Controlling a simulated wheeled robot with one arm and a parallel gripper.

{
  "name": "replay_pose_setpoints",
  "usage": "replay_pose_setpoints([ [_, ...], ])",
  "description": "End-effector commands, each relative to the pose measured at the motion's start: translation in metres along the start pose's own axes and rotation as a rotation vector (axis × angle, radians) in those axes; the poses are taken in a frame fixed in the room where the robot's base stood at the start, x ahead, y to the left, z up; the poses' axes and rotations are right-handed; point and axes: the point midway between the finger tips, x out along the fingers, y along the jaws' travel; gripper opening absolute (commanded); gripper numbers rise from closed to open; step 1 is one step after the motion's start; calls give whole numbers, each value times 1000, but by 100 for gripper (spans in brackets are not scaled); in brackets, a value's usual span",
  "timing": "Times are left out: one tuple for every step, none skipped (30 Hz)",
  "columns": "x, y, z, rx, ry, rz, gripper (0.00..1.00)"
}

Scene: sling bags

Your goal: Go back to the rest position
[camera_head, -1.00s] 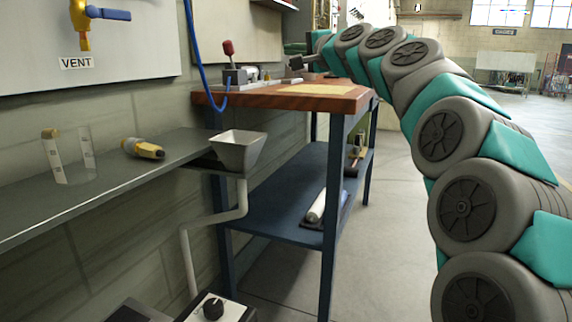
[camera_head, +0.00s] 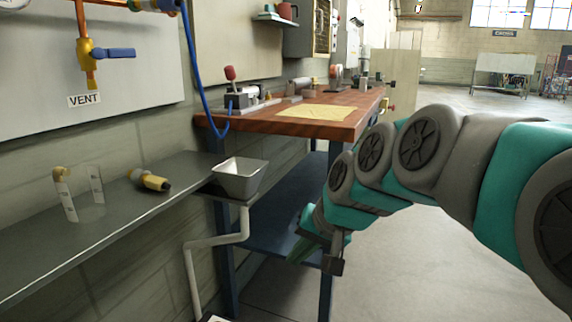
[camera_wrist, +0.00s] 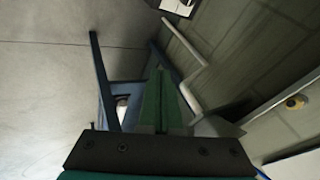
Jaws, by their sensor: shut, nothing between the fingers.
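My gripper (camera_head: 298,254) hangs low in front of the blue workbench frame, beside its front leg. Its fingers point downward and hold nothing. In the wrist view my gripper (camera_wrist: 160,75) shows as two green fingers lying together, shut. My arm comes in from the right side of the head view and bends down to the gripper. The gap between the gripper and the bench leg cannot be judged.
A workbench (camera_head: 290,127) with a wooden top stands mid-view. A metal shelf (camera_head: 120,213) at left carries a clear cylinder (camera_head: 84,200) and a yellow-black fitting (camera_head: 150,180). A grey funnel (camera_head: 239,177) is at its end. Open floor (camera_head: 410,275) lies right.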

Motion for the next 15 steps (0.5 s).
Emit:
replay_pose_setpoints([
  [-6,19,26,-19,-50,57,0],
  [-6,32,44,-33,-84,91,0],
  [-8,49,65,-49,-128,137,0],
  [-10,61,81,-60,-159,168,0],
  [-12,75,98,-70,-194,202,0],
  [-16,90,120,-83,-239,241,0],
  [-20,102,135,-89,-273,269,0],
  [-23,114,151,-95,-307,295,0],
  [-28,127,169,-103,-345,327,0],
  [-32,136,182,-107,-373,348,0],
  [-36,146,195,-111,-402,368,0],
  [-41,155,210,-112,-435,391,0],
  [-44,162,219,-115,-457,405,0],
  [-47,167,227,-117,-476,418,0],
  [-50,173,237,-118,-498,430,0],
])
